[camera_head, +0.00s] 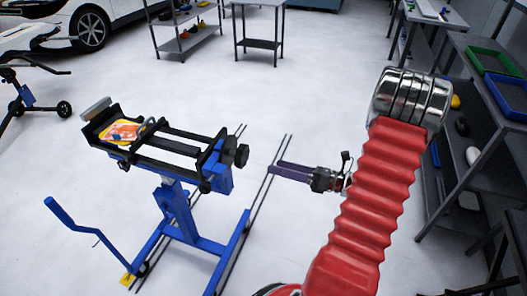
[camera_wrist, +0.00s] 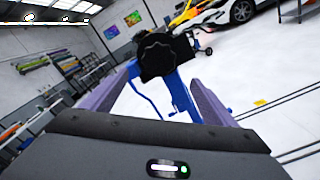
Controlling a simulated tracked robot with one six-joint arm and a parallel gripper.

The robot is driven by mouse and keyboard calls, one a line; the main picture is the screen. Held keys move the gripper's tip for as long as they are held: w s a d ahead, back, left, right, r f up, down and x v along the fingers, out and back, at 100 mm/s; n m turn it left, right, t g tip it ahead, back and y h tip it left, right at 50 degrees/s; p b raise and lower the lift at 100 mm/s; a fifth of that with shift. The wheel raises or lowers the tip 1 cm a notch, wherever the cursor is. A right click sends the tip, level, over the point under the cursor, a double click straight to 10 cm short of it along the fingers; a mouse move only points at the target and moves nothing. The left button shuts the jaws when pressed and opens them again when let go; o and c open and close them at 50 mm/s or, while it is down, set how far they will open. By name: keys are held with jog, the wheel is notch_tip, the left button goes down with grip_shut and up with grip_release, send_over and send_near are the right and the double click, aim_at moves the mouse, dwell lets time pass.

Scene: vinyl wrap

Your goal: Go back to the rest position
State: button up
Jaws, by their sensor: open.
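My gripper (camera_head: 276,172) is at the end of my red arm in the head view, to the right of the blue stand (camera_head: 182,205). Its purple fingers point left and are apart from the stand. In the wrist view, the fingers of my gripper (camera_wrist: 155,90) are spread wide with nothing held between them. The blue stand (camera_wrist: 178,92) with its black knob (camera_wrist: 160,55) shows beyond the fingertips.
An orange and yellow patterned piece (camera_head: 122,131) lies on the stand's black frame. Dark shelving (camera_head: 470,150) with green and blue trays runs along the right. A grey shelf rack (camera_head: 190,38), a table (camera_head: 258,42) and a white car (camera_head: 90,25) stand behind. Open floor lies between.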

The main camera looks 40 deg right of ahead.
dwell(0.3)
jog(key=s+a+f+n+g+h, duration=0.25)
jog(key=s+a+n+g, duration=0.95)
jog(key=n, duration=0.8)
jog(key=a+r+n+t+h, duration=0.2)
jog(key=a+r+n+h, duration=0.5)
jog(key=a+r+n, duration=0.8)
notch_tip(320, 180, up, 4)
jog(key=shift+w+f+n+t, duration=0.3)
jog(key=shift+w+n, duration=0.15)
jog(key=shift+n, duration=0.35)
